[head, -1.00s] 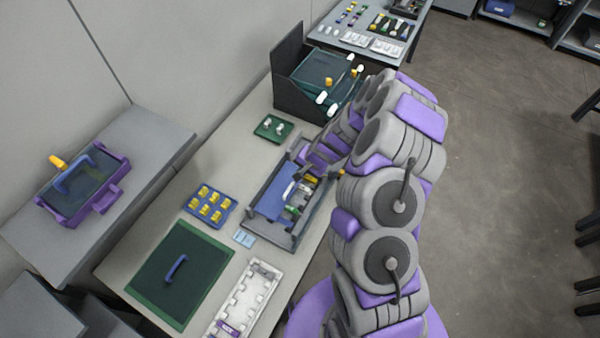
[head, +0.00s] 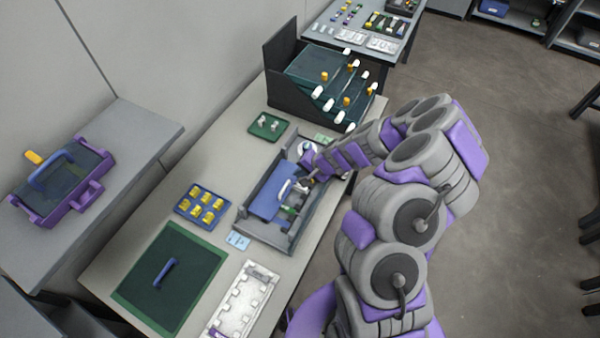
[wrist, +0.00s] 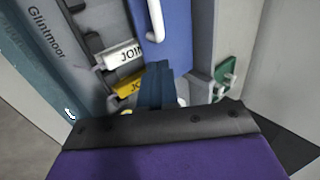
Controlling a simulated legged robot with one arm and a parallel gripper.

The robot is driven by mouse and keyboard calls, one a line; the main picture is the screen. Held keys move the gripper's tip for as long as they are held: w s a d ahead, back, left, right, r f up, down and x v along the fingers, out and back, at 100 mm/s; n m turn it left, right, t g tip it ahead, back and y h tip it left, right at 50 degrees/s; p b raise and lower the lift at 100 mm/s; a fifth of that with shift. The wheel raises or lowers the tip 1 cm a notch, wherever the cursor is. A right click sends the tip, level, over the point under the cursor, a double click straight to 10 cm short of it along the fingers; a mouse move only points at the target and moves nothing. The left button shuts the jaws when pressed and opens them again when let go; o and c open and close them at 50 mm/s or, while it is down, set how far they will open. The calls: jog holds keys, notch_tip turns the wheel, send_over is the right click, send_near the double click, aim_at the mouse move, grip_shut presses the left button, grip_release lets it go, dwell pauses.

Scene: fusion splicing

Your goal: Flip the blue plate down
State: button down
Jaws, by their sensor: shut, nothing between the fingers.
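The blue plate (head: 266,194) is in the left part of the long grey tray (head: 250,226) on the bench. A white handle (head: 285,189) is at its right edge. The wrist view shows the plate (wrist: 177,45) at the top centre, with the white handle (wrist: 155,22) on it. My gripper (head: 303,183) is over the tray, just right of the plate and close to the handle. In the wrist view its dark fingers (wrist: 157,84) are together and empty, below the handle and apart from it. I cannot tell exactly how far the plate is tilted.
White and yellow labelled parts (wrist: 124,55) are left of the fingers. A green tray (head: 268,126) and a blue tray of yellow pieces (head: 202,205) are on the bench. A dark rack with white and orange knobs (head: 320,85) stands behind. A green mat (head: 150,300) is in front.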

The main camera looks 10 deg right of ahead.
jog(key=shift+s+d+f+b, duration=0.15)
jog(key=shift+d+f+b, duration=0.1)
jog(key=shift+f+b, duration=0.6)
jog(key=shift+s+d+b, duration=0.1)
jog(key=shift+b, duration=0.35)
jog(key=s+d+r+p, duration=0.3)
jog(key=s+d+r, duration=0.2)
jog(key=d+r, duration=0.2)
jog(key=shift+s+d+p, duration=0.25)
jog(key=shift+s+p, duration=0.1)
jog(key=shift+s, duration=0.05)
dwell(0.5)
